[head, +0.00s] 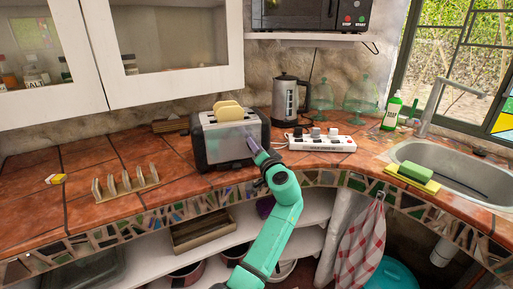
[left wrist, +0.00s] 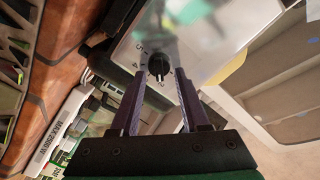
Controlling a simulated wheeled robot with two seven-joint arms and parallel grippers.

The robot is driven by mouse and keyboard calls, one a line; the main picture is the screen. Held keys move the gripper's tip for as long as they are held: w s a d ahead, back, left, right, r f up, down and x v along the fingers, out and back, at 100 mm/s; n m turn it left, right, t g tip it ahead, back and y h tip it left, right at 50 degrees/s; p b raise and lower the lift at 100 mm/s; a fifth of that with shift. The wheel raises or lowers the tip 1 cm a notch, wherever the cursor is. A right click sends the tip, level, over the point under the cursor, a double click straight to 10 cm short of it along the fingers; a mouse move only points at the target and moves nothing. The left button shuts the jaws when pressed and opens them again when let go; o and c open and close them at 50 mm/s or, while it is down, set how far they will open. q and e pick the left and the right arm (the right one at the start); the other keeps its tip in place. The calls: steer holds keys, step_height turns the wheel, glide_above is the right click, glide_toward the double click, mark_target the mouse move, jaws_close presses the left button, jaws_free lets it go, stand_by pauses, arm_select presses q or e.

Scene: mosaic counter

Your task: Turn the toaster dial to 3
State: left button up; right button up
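The toaster (head: 226,148), silver and black with bread slices (head: 229,111) in its top, stands on the tiled counter. In the left wrist view the black round dial (left wrist: 158,66) sits on a pale panel ringed by numbers; 5, 4 and 2 can be made out. A light mark on the dial points down in that view, toward the gripper; its exact number is unclear. The left gripper (left wrist: 160,74) is open, its purple fingertips on either side of the dial; contact cannot be told. My right gripper is not in view.
A white power strip (head: 322,143) with plugs lies right of the toaster, close to my arm. A kettle (head: 290,100) stands behind it. A toast rack (head: 124,184) is at the left front. The counter between rack and toaster is clear.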

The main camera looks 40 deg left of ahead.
arm_select(q)
jaws_close()
steer(key=shift+m, duration=0.3)
steer(key=shift+w+f+m+p, duration=0.15)
steer(key=shift+m+p, duration=0.7)
steer(key=shift+m, duration=1.2)
steer(key=shift+s+f+m+p, duration=0.15)
steer(key=shift+m+p, duration=0.7)
steer(key=shift+m, duration=1.2)
steer(key=shift+w+f, duration=0.1)
steer(key=shift+w, duration=0.05)
steer(key=shift+o, duration=2.4)
jaws_free()
